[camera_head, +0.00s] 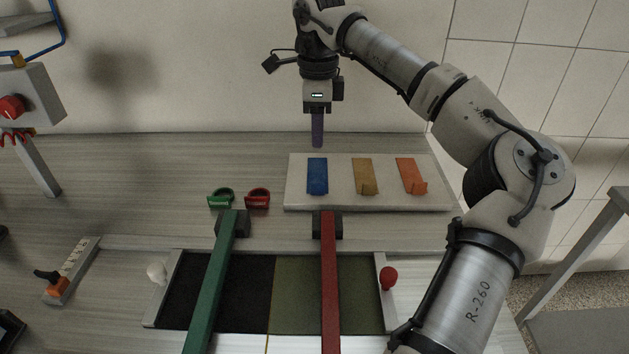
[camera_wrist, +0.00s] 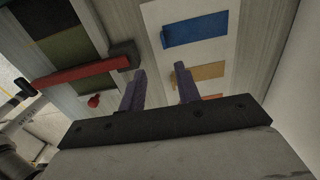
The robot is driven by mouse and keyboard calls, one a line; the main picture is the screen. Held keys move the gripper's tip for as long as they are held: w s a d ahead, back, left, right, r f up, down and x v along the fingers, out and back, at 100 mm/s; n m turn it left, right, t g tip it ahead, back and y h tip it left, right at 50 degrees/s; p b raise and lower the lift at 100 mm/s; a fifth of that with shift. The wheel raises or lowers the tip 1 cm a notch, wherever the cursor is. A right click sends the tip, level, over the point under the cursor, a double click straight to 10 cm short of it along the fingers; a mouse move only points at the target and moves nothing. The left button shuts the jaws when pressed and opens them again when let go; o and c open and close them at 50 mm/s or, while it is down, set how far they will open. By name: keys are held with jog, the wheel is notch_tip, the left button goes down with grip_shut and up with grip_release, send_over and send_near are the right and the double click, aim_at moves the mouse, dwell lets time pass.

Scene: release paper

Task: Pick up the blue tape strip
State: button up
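The blue tape strip (camera_head: 317,174) lies flat at the left end of the pale board, its near end folded up slightly. It also shows in the wrist view, at the upper part (camera_wrist: 196,29). My gripper (camera_head: 318,143) hangs pointing down, just above the blue strip in the head view and apart from it. In the wrist view its two purple fingers (camera_wrist: 160,80) are spread with nothing between them. The blue strip lies beyond the fingertips there. Nothing hides it in either view.
The pale board (camera_head: 342,185) also carries a tan strip (camera_head: 364,176) and an orange strip (camera_head: 410,176). Green (camera_head: 221,198) and red (camera_head: 258,198) rings lie left of it. A green bar (camera_head: 213,290) and a red bar (camera_head: 329,285) cross a dark tray nearer the front.

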send_over(317, 183)
jog(key=f, duration=0.8)
jog(key=shift+s+f+p, duration=0.2)
jog(key=shift+s+p, duration=0.1)
jog(key=shift+p, duration=0.1)
jog(key=shift+w+a+f+p, duration=0.1)
jog(key=shift+f+p, duration=0.2)
jog(key=shift+f, duration=0.6)
jog(key=shift+w+d+f+p, duration=0.15)
jog(key=shift+f+p, duration=0.1)
jog(key=shift+f, duration=0.6)
jog(key=shift+w+a+f+p, duration=0.15)
jog(key=shift+f+p, duration=0.15)
jog(key=shift+f, duration=0.6)
grip_shut()
